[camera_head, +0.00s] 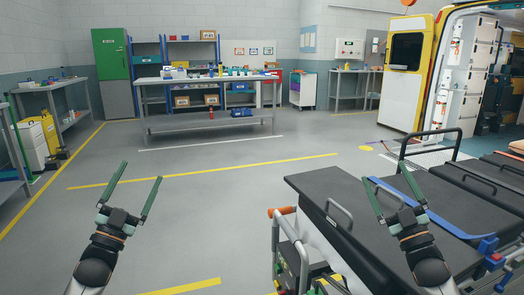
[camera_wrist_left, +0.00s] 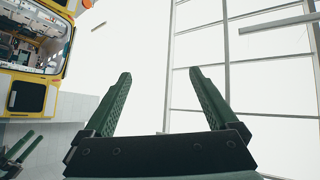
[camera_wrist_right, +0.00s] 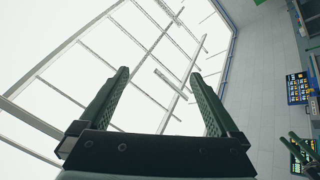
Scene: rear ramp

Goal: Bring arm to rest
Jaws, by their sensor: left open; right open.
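My left gripper (camera_head: 133,190) is raised at the left of the head view, over bare floor, with its green fingers spread and empty. In the left wrist view its fingers (camera_wrist_left: 165,105) stand apart against the bright ceiling. My right gripper (camera_head: 390,188) is raised at the right of the head view, in front of the black stretcher (camera_head: 330,200) in the picture; whether it touches the stretcher cannot be told. In the right wrist view its fingers (camera_wrist_right: 163,105) are apart with nothing between them, against the ceiling.
An ambulance (camera_head: 405,80) with an open rear stands at the back right. A long workbench (camera_head: 160,84) stands at the back, and a side bench (camera_head: 48,90) at the left. The floor (camera_head: 190,230) between the left gripper and the stretcher is clear.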

